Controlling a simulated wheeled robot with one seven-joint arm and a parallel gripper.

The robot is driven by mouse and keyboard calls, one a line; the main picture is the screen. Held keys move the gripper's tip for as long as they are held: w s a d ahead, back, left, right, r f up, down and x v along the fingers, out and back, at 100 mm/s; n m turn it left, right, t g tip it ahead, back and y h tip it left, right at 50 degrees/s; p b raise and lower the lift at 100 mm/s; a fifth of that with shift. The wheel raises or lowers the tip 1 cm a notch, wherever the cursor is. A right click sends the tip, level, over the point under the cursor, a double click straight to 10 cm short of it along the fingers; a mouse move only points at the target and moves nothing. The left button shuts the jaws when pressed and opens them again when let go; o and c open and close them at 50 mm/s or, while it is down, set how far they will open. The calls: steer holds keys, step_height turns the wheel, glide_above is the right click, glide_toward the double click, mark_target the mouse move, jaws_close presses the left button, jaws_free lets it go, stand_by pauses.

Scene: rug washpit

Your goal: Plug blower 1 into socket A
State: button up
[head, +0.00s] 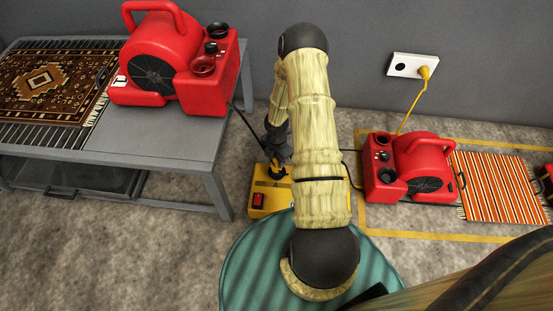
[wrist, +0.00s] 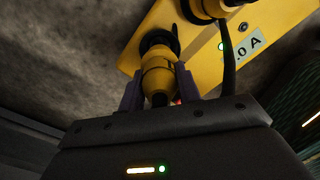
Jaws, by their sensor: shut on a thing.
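My gripper (wrist: 158,90) is shut on a yellow plug (wrist: 157,72). The plug's front end meets a dark round socket (wrist: 156,40) on the yellow power box (wrist: 135,50); I cannot tell how deep it sits. In the head view, my gripper (head: 277,158) is low over the far part of the power box (head: 275,199), partly hidden by my arm. One red blower (head: 160,68) stands on the grey table with a cable down its right side. Another red blower (head: 420,163) sits on the floor at right. I cannot read which blower is number 1.
In the wrist view, a second yellow plug (wrist: 212,6) with a black cable (wrist: 230,65) sits beside the held one. A green light (wrist: 222,46) shows near the label. The grey table (head: 150,140) stands left; a wall outlet (head: 403,65) holds a yellow cord (head: 411,107).

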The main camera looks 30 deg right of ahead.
steer(key=shift+f+b, duration=0.3)
steer(key=shift+f, duration=0.25)
steer(key=shift+w+r, duration=0.1)
steer(key=shift+r, duration=0.15)
steer(key=shift+d, duration=0.15)
steer(key=shift+a+p, duration=0.4)
steer(key=shift+p, duration=0.15)
steer(key=shift+d+p, duration=0.3)
steer(key=shift+p, duration=0.15)
steer(key=shift+f+b, duration=1)
steer(key=shift+f, duration=0.8)
steer(key=o, duration=1.1)
